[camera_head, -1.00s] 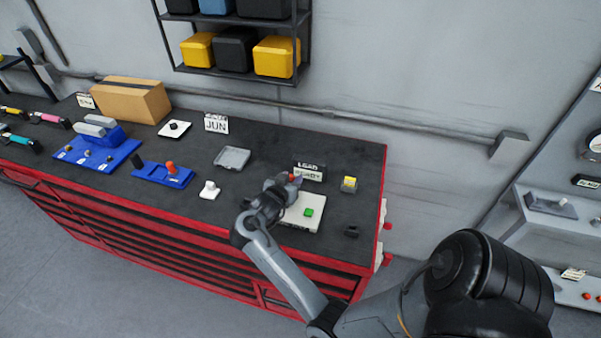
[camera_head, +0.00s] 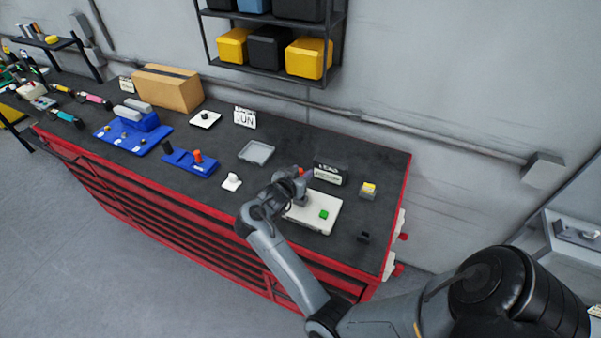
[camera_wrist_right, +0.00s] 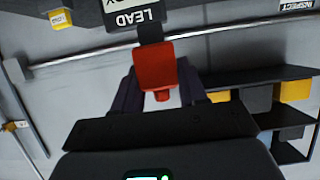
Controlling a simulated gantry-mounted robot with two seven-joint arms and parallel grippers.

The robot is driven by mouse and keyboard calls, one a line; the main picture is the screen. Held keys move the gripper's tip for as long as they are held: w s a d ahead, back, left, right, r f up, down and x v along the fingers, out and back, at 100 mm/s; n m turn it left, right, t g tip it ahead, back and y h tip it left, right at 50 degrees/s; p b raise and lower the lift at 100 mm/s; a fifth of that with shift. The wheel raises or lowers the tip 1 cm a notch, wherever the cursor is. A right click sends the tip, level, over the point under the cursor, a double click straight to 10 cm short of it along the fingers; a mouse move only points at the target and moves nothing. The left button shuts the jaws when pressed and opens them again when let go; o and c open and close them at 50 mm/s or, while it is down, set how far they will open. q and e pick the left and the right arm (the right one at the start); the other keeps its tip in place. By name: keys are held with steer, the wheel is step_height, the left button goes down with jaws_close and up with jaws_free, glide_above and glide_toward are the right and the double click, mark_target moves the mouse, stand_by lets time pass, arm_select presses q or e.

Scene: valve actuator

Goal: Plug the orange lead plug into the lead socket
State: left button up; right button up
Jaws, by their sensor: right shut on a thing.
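The orange lead plug (camera_wrist_right: 155,72) shows red-orange in the right wrist view, with a dark tip pointing up the picture toward a block labelled LEAD (camera_wrist_right: 132,10). My right gripper (camera_wrist_right: 160,92) is shut on it, a finger on either side. In the head view the right gripper (camera_head: 290,190) is over the left back part of a white base (camera_head: 310,218), with a bit of red (camera_head: 301,172) at its fingers. The LEAD block (camera_head: 331,172) stands behind that base. I cannot make out the socket opening, nor whether the tip touches anything. My left gripper is not in view.
A green button (camera_head: 323,214) is on the white base. A yellow-topped block (camera_head: 368,190) and a small black part (camera_head: 363,237) are to its right. A grey tray (camera_head: 257,152) and a white knob (camera_head: 232,182) are to the left. Shelves with bins (camera_head: 268,47) hang above.

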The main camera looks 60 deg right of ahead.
steer(key=shift+f+b, duration=1.1)
steer(key=shift+f, duration=0.65)
steer(key=shift+f+b, duration=0.65)
steer(key=shift+f, duration=0.5)
steer(key=shift+r, duration=0.1)
steer(key=shift+p, duration=0.3)
steer(key=shift+p, duration=0.35)
steer(key=shift+f+b, duration=0.5)
steer(key=shift+f, duration=0.45)
